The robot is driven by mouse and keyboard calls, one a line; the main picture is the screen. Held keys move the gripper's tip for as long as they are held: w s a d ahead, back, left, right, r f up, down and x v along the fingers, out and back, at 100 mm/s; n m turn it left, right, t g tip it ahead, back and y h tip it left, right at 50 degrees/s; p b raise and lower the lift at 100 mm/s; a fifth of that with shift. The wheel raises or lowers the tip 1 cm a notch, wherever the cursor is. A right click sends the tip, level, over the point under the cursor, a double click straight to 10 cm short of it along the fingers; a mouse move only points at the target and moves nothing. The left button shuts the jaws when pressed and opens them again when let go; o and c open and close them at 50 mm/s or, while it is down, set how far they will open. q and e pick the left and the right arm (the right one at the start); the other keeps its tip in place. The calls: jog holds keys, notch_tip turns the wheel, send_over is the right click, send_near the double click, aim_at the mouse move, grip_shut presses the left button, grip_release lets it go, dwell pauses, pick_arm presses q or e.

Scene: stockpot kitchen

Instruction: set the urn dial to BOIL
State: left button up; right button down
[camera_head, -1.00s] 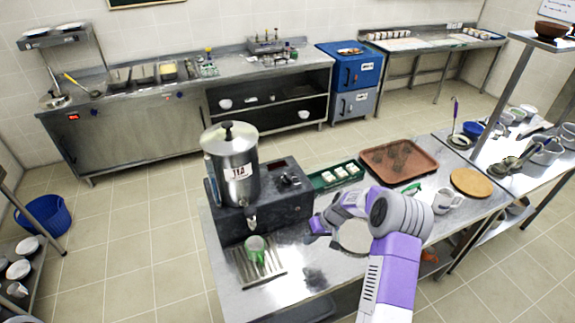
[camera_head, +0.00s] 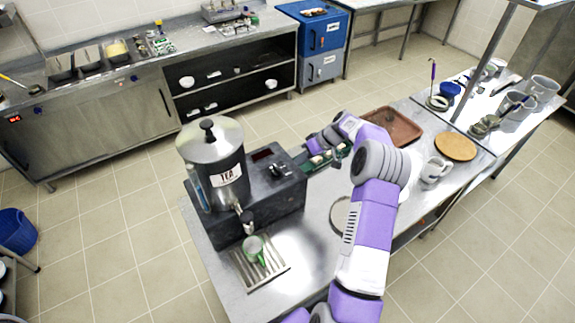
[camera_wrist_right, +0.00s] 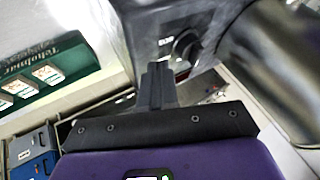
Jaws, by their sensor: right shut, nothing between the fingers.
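The tea urn (camera_head: 228,165) is a silver cylinder with a black-knobbed lid and a TEA label. It stands at a dark control box (camera_head: 262,200) on the steel table. The dial is a round black knob (camera_wrist_right: 186,46) in the right wrist view, beside a small white marking; its setting is too small to read. My right gripper (camera_wrist_right: 158,72) is shut and empty, its fingertips just below and left of the dial in that view, seemingly apart from it. In the head view the right gripper (camera_head: 316,145) is up behind the box's right side. My left gripper is not in view.
A green box of white packets (camera_wrist_right: 45,75) lies close beside the control box. A green-and-white mug (camera_head: 254,248) is on the drip tray (camera_head: 278,275) under the tap. A brown tray (camera_head: 395,125), a white mug (camera_head: 436,170) and a round board (camera_head: 455,146) stand to the right.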

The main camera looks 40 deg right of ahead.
aim_at(282, 172)
jog(key=shift+x, duration=1.05)
jog(key=a+p, duration=0.1)
jog(key=a, duration=0.2)
jog(key=shift+w+a, duration=0.1)
jog(key=shift+w, duration=0.05)
jog(key=shift+w+a+f, duration=0.1)
jog(key=shift+a, duration=0.4)
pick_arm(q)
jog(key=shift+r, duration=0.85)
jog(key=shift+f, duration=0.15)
pick_arm(e)
jog(key=shift+a, duration=0.1)
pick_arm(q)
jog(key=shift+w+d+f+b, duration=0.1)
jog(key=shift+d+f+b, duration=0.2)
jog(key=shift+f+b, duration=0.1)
pick_arm(e)
jog(key=shift+m, duration=0.4)
